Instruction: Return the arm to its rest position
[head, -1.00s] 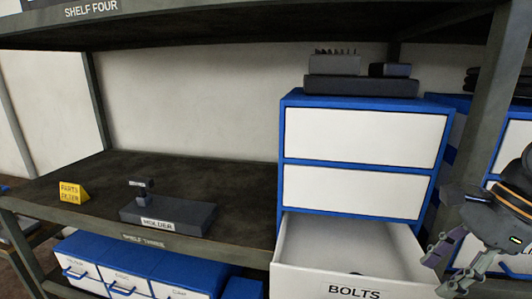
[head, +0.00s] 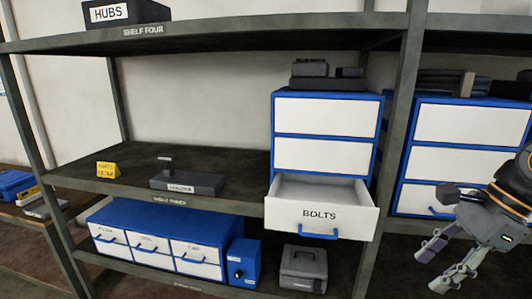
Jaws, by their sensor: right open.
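My right gripper (head: 433,267) is at the lower right, in front of the shelving and to the right of the pulled-out BOLTS drawer (head: 320,214). Its two fingers are spread apart with nothing between them. It is apart from the drawer. The arm comes in from the right edge. My left gripper is not in view.
The open drawer juts from a blue cabinet (head: 326,104). Below are a blue drawer unit (head: 155,215) and a grey box (head: 303,266). A shelf post (head: 398,130) stands behind the gripper.

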